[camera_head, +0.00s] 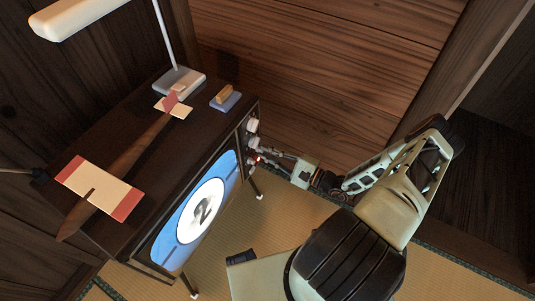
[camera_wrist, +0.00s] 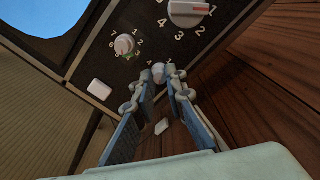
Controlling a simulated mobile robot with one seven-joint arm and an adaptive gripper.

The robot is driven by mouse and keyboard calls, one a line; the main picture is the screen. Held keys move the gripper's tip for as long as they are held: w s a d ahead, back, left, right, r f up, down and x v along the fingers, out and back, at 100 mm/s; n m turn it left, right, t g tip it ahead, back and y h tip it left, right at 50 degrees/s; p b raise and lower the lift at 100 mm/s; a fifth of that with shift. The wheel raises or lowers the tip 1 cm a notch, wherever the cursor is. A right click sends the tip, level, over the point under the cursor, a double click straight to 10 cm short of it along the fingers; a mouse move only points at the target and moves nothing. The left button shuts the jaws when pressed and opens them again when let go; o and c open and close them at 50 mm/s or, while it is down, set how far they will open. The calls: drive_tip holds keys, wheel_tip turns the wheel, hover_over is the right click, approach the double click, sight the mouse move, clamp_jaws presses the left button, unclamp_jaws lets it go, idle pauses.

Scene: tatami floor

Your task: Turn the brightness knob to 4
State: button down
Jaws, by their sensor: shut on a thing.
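A television (camera_head: 242,158) with a lit screen showing a 2 stands on the tatami, its control panel facing my arm. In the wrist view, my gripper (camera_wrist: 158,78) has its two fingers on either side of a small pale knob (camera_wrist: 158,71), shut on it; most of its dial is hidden. The label naming the brightness knob is not readable. A second small white knob (camera_wrist: 124,45) with numbers around it is at upper left, and a large knob (camera_wrist: 190,10) with a red mark is at the top. In the head view, my gripper (camera_head: 262,156) is at the panel.
A model plane (camera_head: 100,187), a lamp (camera_head: 180,80) and a small blue-based object (camera_head: 226,103) are on the television top. Wooden walls stand behind; tatami (camera_head: 240,225) lies clear in front.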

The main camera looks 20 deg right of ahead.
drive_tip(key=m+b, duration=0.3)
drive_tip(key=m, duration=2.2)
drive_tip(key=shift+s+m, duration=0.1)
drive_tip(key=shift+m, duration=0.3)
drive_tip(key=c, duration=2)
unclamp_jaws()
drive_tip(key=shift+o, duration=0.2)
drive_tip(key=v, duration=1.2)
